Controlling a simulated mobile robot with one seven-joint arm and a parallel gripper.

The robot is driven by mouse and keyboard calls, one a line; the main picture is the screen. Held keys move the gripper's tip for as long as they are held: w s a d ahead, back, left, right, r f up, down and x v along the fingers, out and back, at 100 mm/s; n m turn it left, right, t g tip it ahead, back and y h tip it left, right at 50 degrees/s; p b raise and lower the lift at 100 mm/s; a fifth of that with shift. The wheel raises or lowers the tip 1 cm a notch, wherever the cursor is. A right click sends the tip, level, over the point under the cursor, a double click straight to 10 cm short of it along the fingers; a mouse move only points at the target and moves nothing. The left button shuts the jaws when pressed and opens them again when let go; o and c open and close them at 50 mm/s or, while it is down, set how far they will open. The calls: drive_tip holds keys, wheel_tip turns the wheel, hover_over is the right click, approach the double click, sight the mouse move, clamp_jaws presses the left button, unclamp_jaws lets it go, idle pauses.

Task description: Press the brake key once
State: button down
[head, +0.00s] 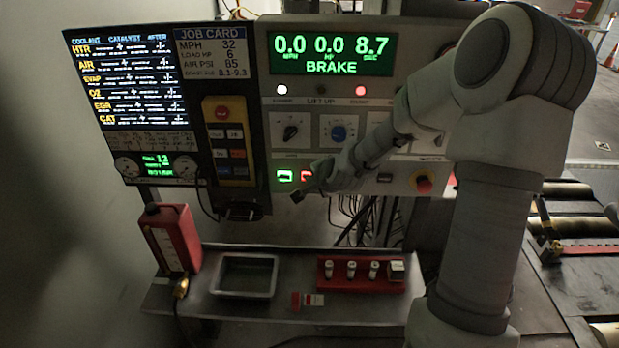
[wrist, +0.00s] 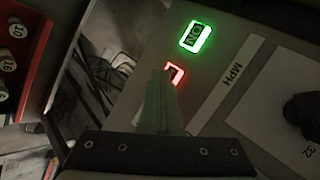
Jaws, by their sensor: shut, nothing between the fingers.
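The control panel (head: 345,118) has a green-lit key (head: 285,176) and a red-lit key (head: 307,175) side by side at its lower left. In the wrist view the green-lit key (wrist: 195,36) is clear and seems to read "ON". The red-lit key (wrist: 177,72) is partly hidden behind my fingers, so its label cannot be read. My gripper (head: 300,193) is shut and empty, with its tip at the red-lit key; it also shows in the wrist view (wrist: 163,80). I cannot tell whether it touches. The display (head: 330,54) reads 0.0 MPH, 0.0 HP, 8.7 SEC and "BRAKE".
A yellow pendant (head: 229,140) with a red button and several keys hangs left of the panel. A red emergency knob (head: 424,184) is at the panel's lower right. Below are a red can (head: 170,238), a grey tray (head: 245,293) and a red rack (head: 361,287) on a shelf.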

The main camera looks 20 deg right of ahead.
drive_tip(key=shift+s, duration=0.1)
drive_tip(key=shift+s+a, duration=0.25)
drive_tip(key=shift+s, duration=0.35)
drive_tip(key=shift+s+a+p, duration=0.15)
drive_tip(key=shift+s+a, duration=0.15)
drive_tip(key=shift+s, duration=0.5)
drive_tip(key=shift+s+a+p, duration=0.2)
drive_tip(key=shift+s+a, duration=0.1)
drive_tip(key=shift+s, duration=0.45)
drive_tip(key=shift+s+a+p, duration=0.15)
drive_tip(key=shift+s+a, duration=0.15)
drive_tip(key=shift+s, duration=0.5)
drive_tip(key=s+a+r+n+g, duration=0.2)
drive_tip(key=s+a+r+n, duration=0.85)
drive_tip(key=n, duration=0.45)
drive_tip(key=s+d+r+g, duration=0.1)
drive_tip(key=s+d+r, duration=0.1)
drive_tip(key=s, duration=0.5)
drive_tip(key=s+d+r+g, duration=0.1)
drive_tip(key=s+r, duration=0.3)
drive_tip(key=s, duration=0.4)
drive_tip(key=shift+s+d+r, duration=0.3)
drive_tip(key=shift+d+r, duration=0.05)
drive_tip(key=shift+d, duration=0.45)
